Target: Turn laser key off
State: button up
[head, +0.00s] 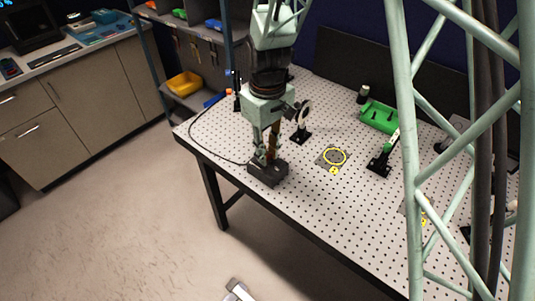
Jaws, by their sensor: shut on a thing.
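My gripper (265,156) points down over a small black box (268,174) at the near left edge of the perforated table. Its fingers reach the top of the box and are shut on the laser key there. The key itself is too small and too covered by the fingers to make out, so I cannot tell which way it is turned. A dark cable (205,151) runs along the table's left side to the box.
The perforated table (300,205) carries a round optic on a post (303,117), a plate with a yellow ring (334,157), a black-based mount (380,165) and a green tray (380,117). A pale green lattice frame (420,150) crosses the right side. Shelves (187,82) stand behind.

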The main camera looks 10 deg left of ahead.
aim_at(268, 155)
jog(key=shift+n, duration=0.8)
jog(key=o, duration=0.8)
jog(key=shift+o, duration=0.2)
jog(key=shift+r, duration=0.1)
notch_tip(268, 155, up, 12)
dwell(0.4)
dwell(0.5)
